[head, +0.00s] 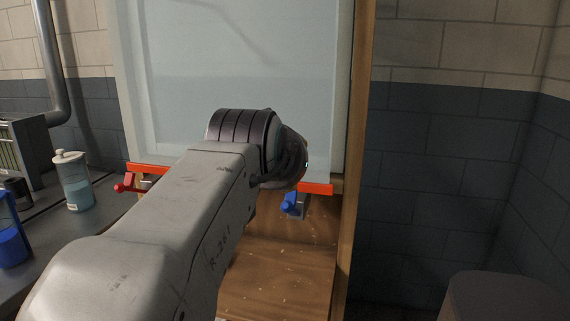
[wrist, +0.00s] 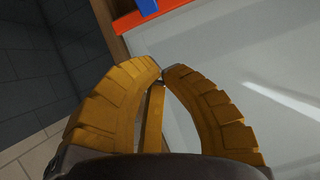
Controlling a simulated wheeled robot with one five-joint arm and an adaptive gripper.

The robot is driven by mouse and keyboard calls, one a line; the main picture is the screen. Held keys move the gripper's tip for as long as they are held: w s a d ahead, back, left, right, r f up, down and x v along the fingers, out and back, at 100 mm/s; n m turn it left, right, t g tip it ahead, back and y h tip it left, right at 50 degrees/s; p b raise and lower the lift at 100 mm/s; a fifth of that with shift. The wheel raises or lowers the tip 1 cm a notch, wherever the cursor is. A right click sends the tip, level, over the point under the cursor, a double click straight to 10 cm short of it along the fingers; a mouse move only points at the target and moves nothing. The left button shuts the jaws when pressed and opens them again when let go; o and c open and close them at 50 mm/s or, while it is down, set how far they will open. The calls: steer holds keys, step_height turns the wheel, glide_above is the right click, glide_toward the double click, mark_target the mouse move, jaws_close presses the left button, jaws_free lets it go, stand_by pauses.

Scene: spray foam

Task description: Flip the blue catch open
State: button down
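The blue catch (head: 291,203) sits just under the right end of the orange-red strip (head: 318,188) at the bottom of the large pale panel. In the wrist view, part of the blue catch (wrist: 147,4) shows at the top edge, cut off by the frame, beside the orange strip (wrist: 165,12). My gripper (wrist: 162,74) has two yellow fingers whose tips meet, with nothing held between them. Its tips are apart from the catch, below it in the wrist picture. In the head view my arm hides the gripper.
A red catch (head: 126,184) is at the strip's left end. The pale panel (head: 240,60) stands in a wooden frame (head: 350,150) above a wooden board (head: 285,275). A lidded jar (head: 74,182) and a blue container (head: 10,240) stand on the left bench.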

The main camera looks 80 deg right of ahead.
steer(key=shift+v, duration=2.35)
steer(key=shift+f, duration=0.1)
